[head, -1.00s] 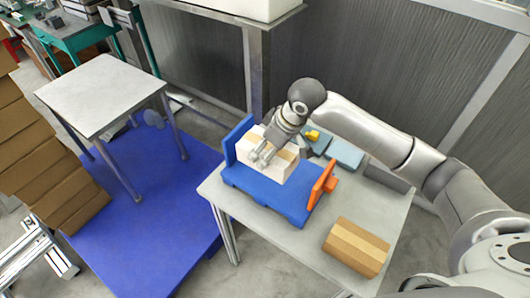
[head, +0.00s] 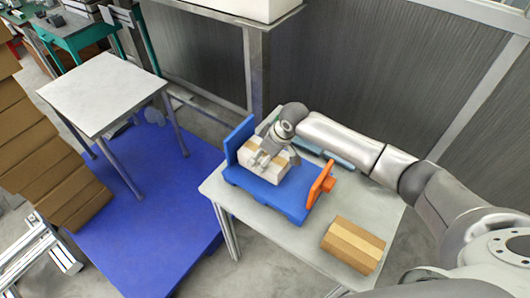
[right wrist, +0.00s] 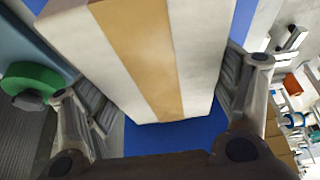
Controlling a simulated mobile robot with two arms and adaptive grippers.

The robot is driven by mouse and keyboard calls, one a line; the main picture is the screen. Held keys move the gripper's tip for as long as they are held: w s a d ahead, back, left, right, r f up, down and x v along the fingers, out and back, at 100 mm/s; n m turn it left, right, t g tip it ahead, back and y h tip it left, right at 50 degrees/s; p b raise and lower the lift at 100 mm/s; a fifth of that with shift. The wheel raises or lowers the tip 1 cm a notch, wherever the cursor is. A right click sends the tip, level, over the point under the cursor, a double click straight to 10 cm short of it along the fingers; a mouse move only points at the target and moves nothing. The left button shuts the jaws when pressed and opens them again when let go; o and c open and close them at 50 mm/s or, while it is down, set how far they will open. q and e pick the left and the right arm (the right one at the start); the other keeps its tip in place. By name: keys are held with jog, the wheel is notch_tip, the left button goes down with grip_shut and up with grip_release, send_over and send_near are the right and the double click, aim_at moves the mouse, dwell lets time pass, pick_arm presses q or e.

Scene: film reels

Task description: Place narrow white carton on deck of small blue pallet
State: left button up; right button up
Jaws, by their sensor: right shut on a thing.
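The narrow white carton (head: 262,168) has a tan tape band and sits at the deck of the small blue pallet (head: 270,193), near its upright blue end. Whether its underside touches the deck cannot be told. My right gripper (head: 265,157) comes down over the carton from above. In the right wrist view, its two fingers (right wrist: 165,100) lie on either side of the white carton (right wrist: 200,50), shut on it, with blue pallet surface (right wrist: 170,138) below. My left gripper is not in view.
The pallet stands on a grey table (head: 225,198), with an orange bracket (head: 320,184) at its right end. A brown carton (head: 353,244) lies at the table's front right. Blue-grey items lie behind. A white-topped table (head: 100,92) stands left on a blue floor mat (head: 145,230).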

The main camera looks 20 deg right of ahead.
jog(key=shift+f, duration=0.1)
jog(key=o, duration=1.2)
jog(key=shift+o, duration=0.2)
jog(key=shift+r, duration=0.2)
jog(key=b+v, duration=0.1)
jog(key=v, duration=1.1)
jog(key=shift+b, duration=0.3)
